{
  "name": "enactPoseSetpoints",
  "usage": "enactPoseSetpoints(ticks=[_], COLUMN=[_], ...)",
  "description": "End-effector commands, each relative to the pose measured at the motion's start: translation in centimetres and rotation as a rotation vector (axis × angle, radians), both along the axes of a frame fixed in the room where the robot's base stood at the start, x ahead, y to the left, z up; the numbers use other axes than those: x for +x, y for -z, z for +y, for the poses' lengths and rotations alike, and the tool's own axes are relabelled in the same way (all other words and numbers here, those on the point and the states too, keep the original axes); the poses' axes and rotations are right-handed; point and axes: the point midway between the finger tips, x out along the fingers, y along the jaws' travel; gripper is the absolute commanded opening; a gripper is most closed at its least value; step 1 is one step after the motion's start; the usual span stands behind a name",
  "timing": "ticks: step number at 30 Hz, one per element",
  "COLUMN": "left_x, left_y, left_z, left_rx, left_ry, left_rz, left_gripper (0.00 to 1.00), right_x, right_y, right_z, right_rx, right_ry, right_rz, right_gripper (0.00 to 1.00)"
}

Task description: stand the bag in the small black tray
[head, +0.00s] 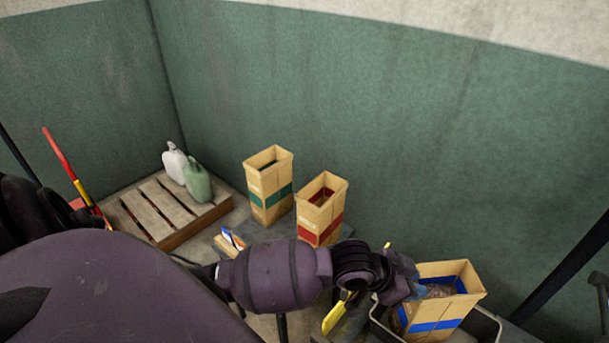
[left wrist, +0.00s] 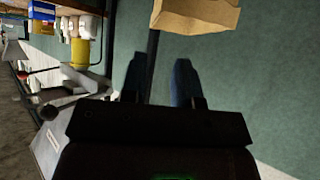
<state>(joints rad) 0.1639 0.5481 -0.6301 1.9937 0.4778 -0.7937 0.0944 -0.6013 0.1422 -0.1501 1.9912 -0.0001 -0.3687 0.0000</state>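A brown paper bag with a blue band (head: 440,326) stands in the small black tray (head: 493,328) at the lower right of the head view. It looks about upright, its top is open, and its base is hidden. My left gripper (head: 417,283) is at the bag's left upper side in the head view. In the left wrist view, the left gripper (left wrist: 160,82) has its two bluish fingers apart with nothing between them. Part of a brown bag (left wrist: 196,14) shows beyond the fingertips, clear of them. My right gripper is not in view.
Two more open paper bags, one green-banded (head: 270,197) and one red-banded (head: 320,222), stand left of the tray. A wooden pallet (head: 165,208) holds a white jug (head: 174,160) and a green jug (head: 197,181). A yellow object (head: 334,317) lies beside the tray. A green wall stands behind.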

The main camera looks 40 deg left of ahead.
Motion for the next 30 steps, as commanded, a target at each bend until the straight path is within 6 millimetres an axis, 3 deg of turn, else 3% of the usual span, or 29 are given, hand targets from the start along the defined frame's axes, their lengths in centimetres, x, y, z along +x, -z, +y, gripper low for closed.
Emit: enactPoseSetpoints(ticks=[5,11,18,21,25,30], left_x=[-2.0,-5.4,-11.8,-14.1,-15.7,-16.1], left_y=[2.8,6.3,10.4,11.4,12.0,12.1], left_z=[2.6,7.6,14.5,16.5,17.9,18.2], left_rx=[-0.075,-0.089,-0.01,0.03,0.062,0.071], left_ry=[-0.156,-0.367,-0.596,-0.654,-0.691,-0.698], left_rz=[-0.028,-0.067,-0.091,-0.093,-0.096,-0.098], left_gripper=[0.29,0.29,0.29,0.29,0.29,0.29], right_x=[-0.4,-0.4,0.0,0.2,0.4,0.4], right_y=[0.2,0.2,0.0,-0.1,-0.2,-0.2], right_z=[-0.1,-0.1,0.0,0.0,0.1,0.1], right_rx=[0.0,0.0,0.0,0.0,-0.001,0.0], right_ry=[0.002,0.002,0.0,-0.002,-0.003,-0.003], right_rz=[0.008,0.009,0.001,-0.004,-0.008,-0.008], right_gripper=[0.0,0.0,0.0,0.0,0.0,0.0])
